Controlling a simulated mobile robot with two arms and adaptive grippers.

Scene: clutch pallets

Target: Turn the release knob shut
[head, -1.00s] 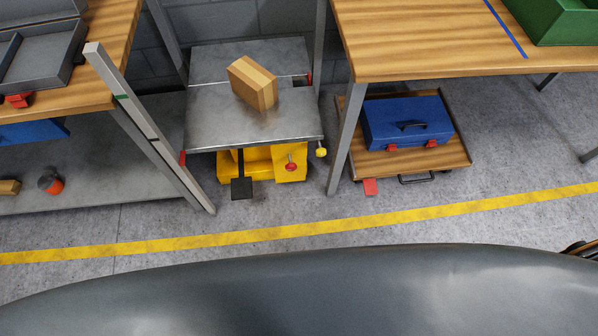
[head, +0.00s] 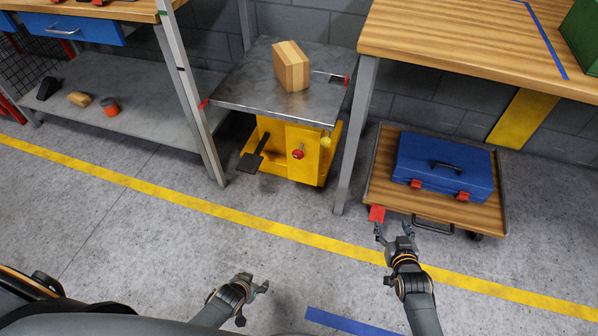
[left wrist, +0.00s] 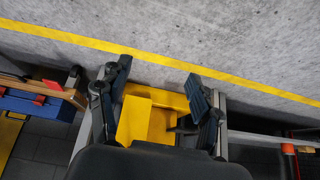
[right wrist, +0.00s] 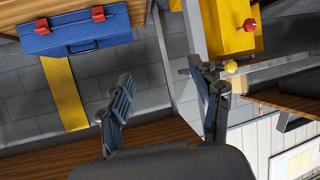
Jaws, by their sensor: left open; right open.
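A lift table with a grey metal top (head: 245,80) and a yellow base (head: 322,160) stands between two benches. A red knob (head: 298,153) is on the front of its base, and a yellow ball knob (head: 326,141) is just under the top's edge. Both show in the right wrist view, red knob (right wrist: 249,25) and yellow ball (right wrist: 231,66). I cannot tell which is the release knob, nor its turn position. My left gripper (head: 259,287) is open and empty, low in front of the lift table. My right gripper (head: 394,229) is open and empty, right of it, before the cart.
A wooden block (head: 291,68) rests on the lift top. A black pedal (head: 251,162) juts from the base. A bench leg (head: 356,135) stands right of the lift. A low cart (head: 385,190) carries a blue toolbox (head: 445,166). The floor (head: 150,235) in front is clear.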

